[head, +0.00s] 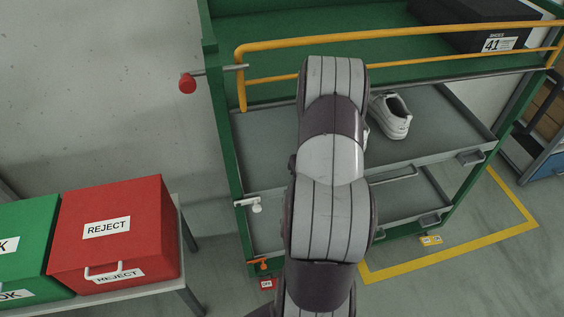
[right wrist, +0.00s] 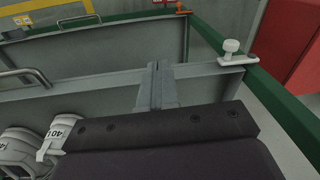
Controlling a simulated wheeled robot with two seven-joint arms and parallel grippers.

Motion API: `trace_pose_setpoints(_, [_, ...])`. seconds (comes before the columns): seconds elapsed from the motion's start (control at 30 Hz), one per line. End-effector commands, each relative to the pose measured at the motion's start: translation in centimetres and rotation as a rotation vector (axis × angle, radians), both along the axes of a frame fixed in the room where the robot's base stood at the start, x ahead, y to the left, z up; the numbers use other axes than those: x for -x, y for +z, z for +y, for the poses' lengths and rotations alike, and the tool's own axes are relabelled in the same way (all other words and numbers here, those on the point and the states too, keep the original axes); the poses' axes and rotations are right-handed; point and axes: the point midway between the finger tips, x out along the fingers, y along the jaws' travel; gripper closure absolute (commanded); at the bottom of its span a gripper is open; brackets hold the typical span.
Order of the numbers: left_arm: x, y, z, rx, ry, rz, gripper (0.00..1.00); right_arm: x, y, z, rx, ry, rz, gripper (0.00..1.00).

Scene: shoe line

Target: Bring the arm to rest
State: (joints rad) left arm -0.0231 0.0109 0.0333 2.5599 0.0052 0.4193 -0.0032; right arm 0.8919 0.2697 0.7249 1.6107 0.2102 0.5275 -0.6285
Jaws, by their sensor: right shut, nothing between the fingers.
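My right arm (head: 331,170) rises through the middle of the head view, in front of the green rack. Its gripper is hidden behind the arm links there. In the right wrist view the gripper (right wrist: 156,72) shows with its two fingers together and nothing between them. It is over a grey tray (right wrist: 215,80) of the rack. White shoes (right wrist: 18,148) lie at the lower left of that view, one bearing a tag that is partly readable. In the head view one white shoe (head: 392,118) sits on the grey tray, right of my arm. My left gripper is not in view.
A red REJECT box (head: 140,215) and a green box (head: 25,240) stand on a table at the left. The rack has a yellow rail (head: 420,42) and a black shoe box (head: 480,22) marked 41 on top. A red-tipped lever (head: 187,84) sticks out left.

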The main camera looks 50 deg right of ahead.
Motion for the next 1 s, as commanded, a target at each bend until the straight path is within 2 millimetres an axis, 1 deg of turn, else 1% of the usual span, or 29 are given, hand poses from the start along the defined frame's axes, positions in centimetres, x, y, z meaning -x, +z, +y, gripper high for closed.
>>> trace_pose_setpoints(0.2, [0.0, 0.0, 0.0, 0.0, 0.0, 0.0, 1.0, 0.0, 0.0, 0.0, 0.0, -0.003, 0.0, 1.0])
trace_pose_setpoints(0.27, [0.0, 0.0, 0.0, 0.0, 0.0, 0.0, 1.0, 0.0, 0.0, 0.0, -0.002, -0.032, 0.001, 1.0])
trace_pose_setpoints(0.3, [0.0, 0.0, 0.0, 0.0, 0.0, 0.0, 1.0, 0.2, -0.2, 0.1, -0.005, -0.077, 0.008, 1.0])
trace_pose_setpoints(0.33, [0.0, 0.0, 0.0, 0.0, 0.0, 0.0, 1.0, 1.0, -0.5, 0.9, -0.021, -0.12, 0.032, 1.0])
trace_pose_setpoints(0.37, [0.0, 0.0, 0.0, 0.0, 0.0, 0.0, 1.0, 1.8, -0.3, 1.6, -0.029, -0.163, 0.049, 1.0])
trace_pose_setpoints(0.4, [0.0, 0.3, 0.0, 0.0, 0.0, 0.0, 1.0, 2.1, 0.7, 2.9, -0.029, -0.193, 0.065, 1.0])
trace_pose_setpoints(0.47, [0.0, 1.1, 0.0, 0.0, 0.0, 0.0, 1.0, 1.7, 3.2, 6.2, -0.018, -0.182, 0.082, 1.0])
trace_pose_setpoints(0.5, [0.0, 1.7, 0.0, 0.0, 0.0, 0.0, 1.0, 1.3, 4.9, 8.7, -0.004, -0.15, 0.087, 1.0])
trace_pose_setpoints(0.53, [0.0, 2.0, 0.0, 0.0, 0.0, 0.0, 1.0, 1.1, 6.2, 10.7, 0.007, -0.117, 0.089, 1.0])
trace_pose_setpoints(0.57, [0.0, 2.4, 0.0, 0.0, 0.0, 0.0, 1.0, 0.9, 7.4, 12.7, 0.018, -0.079, 0.086, 1.0])
trace_pose_setpoints(0.6, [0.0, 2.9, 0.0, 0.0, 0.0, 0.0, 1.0, 0.9, 9.1, 15.2, 0.034, -0.018, 0.079, 1.0])
trace_pose_setpoints(0.67, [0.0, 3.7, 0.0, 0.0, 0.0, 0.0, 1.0, 1.2, 11.3, 19.1, 0.057, 0.094, 0.059, 1.0])
trace_pose_setpoints(0.7, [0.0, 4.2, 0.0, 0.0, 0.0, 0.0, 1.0, 1.5, 12.6, 21.3, 0.069, 0.177, 0.043, 1.0])
trace_pose_setpoints(0.73, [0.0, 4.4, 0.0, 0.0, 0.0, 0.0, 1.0, 1.7, 13.3, 22.7, 0.077, 0.239, 0.03, 1.0])
trace_pose_setpoints(0.8, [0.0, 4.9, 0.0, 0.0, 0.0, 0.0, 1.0, 1.7, 14.8, 25.3, 0.091, 0.356, -0.004, 1.0])
trace_pose_setpoints(0.83, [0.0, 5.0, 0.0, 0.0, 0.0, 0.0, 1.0, 1.5, 15.2, 26.1, 0.093, 0.391, -0.019, 1.0])
trace_pose_setpoints(0.9, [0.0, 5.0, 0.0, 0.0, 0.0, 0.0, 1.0, 1.1, 15.7, 27.3, 0.097, 0.443, -0.039, 1.0])
trace_pose_setpoints(1.0, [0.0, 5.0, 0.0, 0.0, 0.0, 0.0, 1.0, 1.1, 15.7, 27.7, 0.096, 0.46, -0.039, 1.0])
